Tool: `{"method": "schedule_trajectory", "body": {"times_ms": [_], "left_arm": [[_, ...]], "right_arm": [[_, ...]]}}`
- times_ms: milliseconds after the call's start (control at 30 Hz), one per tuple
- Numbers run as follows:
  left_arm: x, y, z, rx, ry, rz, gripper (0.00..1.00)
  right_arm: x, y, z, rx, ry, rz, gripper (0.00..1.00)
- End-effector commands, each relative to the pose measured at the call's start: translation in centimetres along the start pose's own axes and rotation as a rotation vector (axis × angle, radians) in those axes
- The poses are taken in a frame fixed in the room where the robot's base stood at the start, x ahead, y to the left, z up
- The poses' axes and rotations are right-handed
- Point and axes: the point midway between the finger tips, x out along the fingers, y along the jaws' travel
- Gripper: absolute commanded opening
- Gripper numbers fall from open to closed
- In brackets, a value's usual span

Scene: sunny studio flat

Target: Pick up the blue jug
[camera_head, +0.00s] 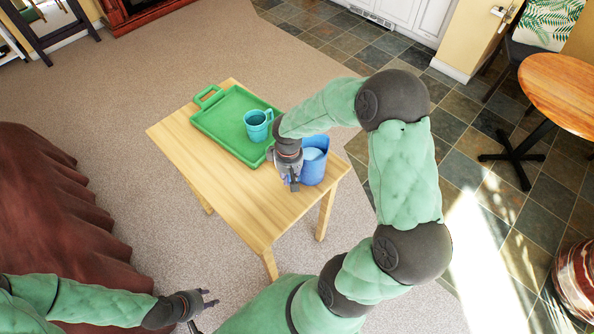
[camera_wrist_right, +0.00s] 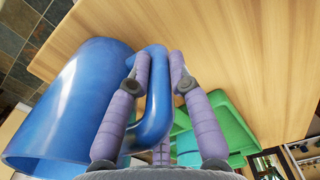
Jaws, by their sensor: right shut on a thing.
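The blue jug (camera_head: 313,165) is at the near right part of the small wooden table, upright in the head view. Its body (camera_wrist_right: 70,105) fills the left of the right wrist view. My right gripper (camera_head: 292,184) is shut on the jug's handle (camera_wrist_right: 160,95). In the wrist view one finger of the gripper (camera_wrist_right: 158,65) passes inside the handle loop and the other is outside it. I cannot tell whether the jug's base touches the table. My left gripper (camera_head: 208,312) is open and empty, low at the bottom left, away from the table.
A green tray (camera_head: 215,125) lies on the wooden table (camera_head: 262,205), with a teal mug (camera_head: 257,125) on it, close to my right wrist. The table's near part is bare. A round table (camera_head: 560,90) with a chair stands far right; a brown-red draped piece (camera_head: 45,200) is at left.

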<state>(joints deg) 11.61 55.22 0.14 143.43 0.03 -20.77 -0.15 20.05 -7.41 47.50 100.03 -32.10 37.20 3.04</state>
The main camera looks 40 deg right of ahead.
Motion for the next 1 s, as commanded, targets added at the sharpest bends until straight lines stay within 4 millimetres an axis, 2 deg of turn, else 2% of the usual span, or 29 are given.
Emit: {"method": "schedule_trajectory", "body": {"times_ms": [167,333,467,700,1000], "left_arm": [[-0.5,0.2,0.0,0.000,0.000,0.000,0.40],[-1.3,0.5,0.1,0.000,0.000,0.000,0.40],[-1.7,0.6,0.1,0.000,0.000,0.000,0.40],[-3.0,1.1,0.1,0.000,0.000,0.000,0.40],[-3.7,1.3,0.1,0.000,0.000,0.000,0.40]], "right_arm": [[-1.4,0.1,-0.2,0.001,0.006,0.003,0.00],[-3.8,0.2,-0.2,0.001,0.008,0.005,0.00],[-5.6,0.2,1.6,0.003,0.006,0.004,0.00],[-9.9,0.4,5.4,0.004,0.007,0.005,0.00],[-11.9,0.7,10.8,0.005,0.004,0.004,0.00]]}}
